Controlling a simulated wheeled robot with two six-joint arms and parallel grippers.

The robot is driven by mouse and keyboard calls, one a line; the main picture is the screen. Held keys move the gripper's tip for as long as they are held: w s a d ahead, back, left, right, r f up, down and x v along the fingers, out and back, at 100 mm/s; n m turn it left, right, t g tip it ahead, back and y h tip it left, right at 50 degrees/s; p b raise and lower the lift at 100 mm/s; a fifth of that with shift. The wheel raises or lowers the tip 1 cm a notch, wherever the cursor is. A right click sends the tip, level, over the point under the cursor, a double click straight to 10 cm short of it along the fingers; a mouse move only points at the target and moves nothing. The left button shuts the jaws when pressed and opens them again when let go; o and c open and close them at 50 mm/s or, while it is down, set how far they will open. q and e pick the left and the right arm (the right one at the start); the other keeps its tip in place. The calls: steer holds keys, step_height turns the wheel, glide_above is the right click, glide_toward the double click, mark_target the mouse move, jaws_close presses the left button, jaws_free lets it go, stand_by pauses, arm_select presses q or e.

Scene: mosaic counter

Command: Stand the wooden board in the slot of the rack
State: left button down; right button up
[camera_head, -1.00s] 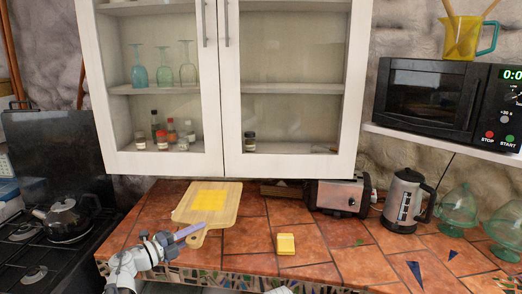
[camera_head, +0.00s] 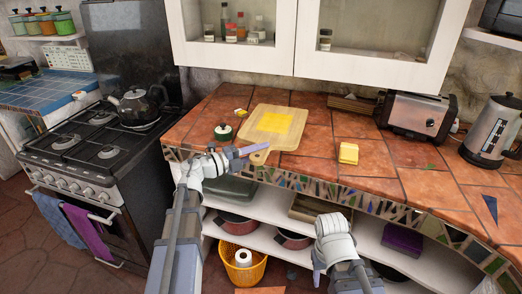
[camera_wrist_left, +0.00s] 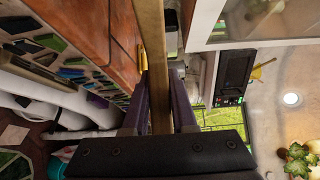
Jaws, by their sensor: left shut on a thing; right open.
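The wooden board (camera_head: 254,122) lies flat or nearly flat at the counter's front, its handle towards the front edge. A yellow square (camera_head: 276,122) shows on its face. My left gripper (camera_head: 246,152) is at the handle and shut on it. In the left wrist view the board (camera_wrist_left: 153,50) runs edge-on between my two fingers (camera_wrist_left: 160,100). A low brown slatted wooden thing (camera_head: 352,104), likely the rack, sits at the back beside the toaster; its slot cannot be made out. My right gripper (camera_head: 318,268) is low in front of the shelves, away from the board, its fingers barely distinguishable.
The toaster (camera_head: 418,114) and kettle (camera_head: 490,132) stand at the right. The wall cabinet (camera_head: 380,45) overhangs the back.

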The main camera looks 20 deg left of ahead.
arm_select(q)
steer(key=shift+f+b, duration=0.45)
steer(key=shift+f, duration=0.6)
arm_select(e)
steer(key=shift+f, duration=1.1)
arm_select(q)
steer(key=shift+f, duration=0.1)
arm_select(e)
steer(key=shift+f, duration=0.15)
arm_select(q)
steer(key=shift+f+b, duration=2)
steer(key=shift+b, duration=0.1)
arm_select(e)
steer(key=shift+f, duration=1.95)
arm_select(q)
steer(key=shift+f+b, duration=0.35)
arm_select(e)
steer(key=shift+f, duration=0.35)
arm_select(q)
steer(key=c, duration=0.6)
jaws_free()
steer(key=shift+c, duration=0.2)
steer(key=v, duration=0.8)
